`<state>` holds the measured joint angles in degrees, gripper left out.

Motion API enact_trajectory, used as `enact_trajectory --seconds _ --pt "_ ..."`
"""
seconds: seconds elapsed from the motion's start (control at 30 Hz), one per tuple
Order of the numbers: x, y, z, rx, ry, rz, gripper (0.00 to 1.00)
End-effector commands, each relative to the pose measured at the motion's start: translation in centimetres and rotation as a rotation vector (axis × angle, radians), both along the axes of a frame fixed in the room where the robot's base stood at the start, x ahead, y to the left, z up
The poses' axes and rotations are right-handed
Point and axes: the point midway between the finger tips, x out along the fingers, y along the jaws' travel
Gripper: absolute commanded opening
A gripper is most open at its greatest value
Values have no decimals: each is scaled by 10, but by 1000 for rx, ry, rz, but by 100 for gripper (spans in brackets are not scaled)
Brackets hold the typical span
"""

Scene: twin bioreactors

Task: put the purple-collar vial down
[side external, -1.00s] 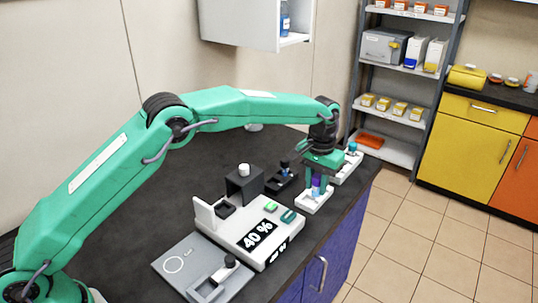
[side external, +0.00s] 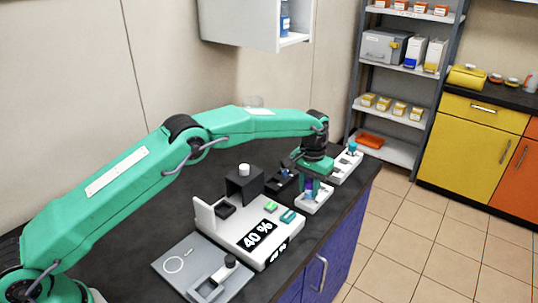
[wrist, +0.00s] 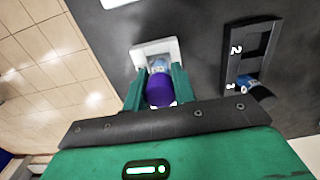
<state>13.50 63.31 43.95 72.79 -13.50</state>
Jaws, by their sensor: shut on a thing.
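The purple-collar vial (wrist: 159,90) is between the two green fingers of my gripper (wrist: 157,92) in the wrist view. Its pale blue glass end points at a small white rack (wrist: 172,46).
A black numbered rack (wrist: 235,70) with a dark-capped vial (wrist: 257,90) stands beside my gripper. A white rack (side external: 345,167) holds a teal-topped vial (side external: 352,147) behind. A white device (side external: 235,225) reading 40 % stands in front. The table edge is close on the right.

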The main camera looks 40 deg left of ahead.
Motion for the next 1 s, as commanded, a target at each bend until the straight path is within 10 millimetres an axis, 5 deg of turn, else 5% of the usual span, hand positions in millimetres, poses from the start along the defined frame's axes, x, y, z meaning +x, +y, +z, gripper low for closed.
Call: enact_trajectory --seconds 1.0 --pt "-1 0 -31 0 1 0 1"
